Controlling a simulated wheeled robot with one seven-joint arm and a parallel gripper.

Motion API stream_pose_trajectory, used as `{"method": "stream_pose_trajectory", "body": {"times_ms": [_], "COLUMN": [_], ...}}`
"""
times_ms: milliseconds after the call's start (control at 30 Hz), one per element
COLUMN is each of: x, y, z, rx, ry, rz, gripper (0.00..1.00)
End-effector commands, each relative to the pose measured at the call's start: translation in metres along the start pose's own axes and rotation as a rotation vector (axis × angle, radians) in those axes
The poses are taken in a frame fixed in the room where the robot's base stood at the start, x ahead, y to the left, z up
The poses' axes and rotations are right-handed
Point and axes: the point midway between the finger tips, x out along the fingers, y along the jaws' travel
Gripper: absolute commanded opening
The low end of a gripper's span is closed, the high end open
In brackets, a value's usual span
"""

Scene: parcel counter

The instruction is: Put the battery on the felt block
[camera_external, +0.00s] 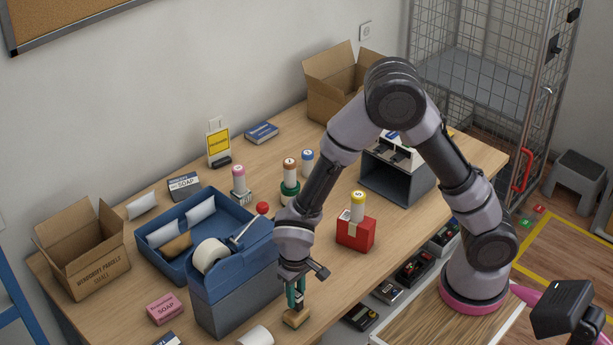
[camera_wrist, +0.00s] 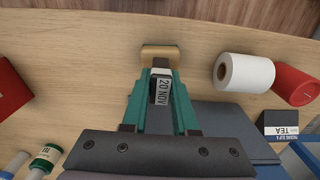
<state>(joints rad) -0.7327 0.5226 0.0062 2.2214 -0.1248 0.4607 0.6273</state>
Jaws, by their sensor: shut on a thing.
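My gripper (camera_external: 296,300) points down near the front edge of the counter. In the wrist view its teal fingers (camera_wrist: 160,80) are shut on a small dark piece with a white label (camera_wrist: 163,91) reading "20 NOV". I cannot tell for sure whether this piece is the battery. A tan, rounded block (camera_external: 296,318) lies right under the fingertips, and it also shows just beyond them in the wrist view (camera_wrist: 160,52). Whether it touches the held piece is unclear. I cannot confirm that it is the felt block. A brown block (camera_external: 178,245) lies in the blue tray.
Left of my gripper stands a blue tape dispenser (camera_external: 232,300). A white roll (camera_wrist: 244,73) and a red cylinder (camera_wrist: 296,84) are close by. A red box (camera_external: 355,233) stands to the right. Bare counter lies between the red box and my gripper.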

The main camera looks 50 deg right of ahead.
Motion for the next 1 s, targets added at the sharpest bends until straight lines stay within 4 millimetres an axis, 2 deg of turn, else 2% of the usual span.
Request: {"method": "stream_pose_trajectory", "body": {"times_ms": [100,467,500,567,867,1000], "x": [0.0110,0.0144,0.0147,0.0144,0.0139,0.0047], "y": [0.0001,-0.0001,-0.0001,-0.0001,-0.0002,-0.0007], "z": [0.0001,0.0001,0.0001,0.0000,-0.0001,-0.0007], "rx": [0.001,0.001,0.001,0.001,0.001,0.000], "ry": [-0.001,-0.001,-0.001,0.000,0.000,0.003], "rz": [0.000,0.000,0.000,0.000,-0.001,-0.002], "gripper": [0.00,0.00,0.35,0.57,0.57,0.57]}}
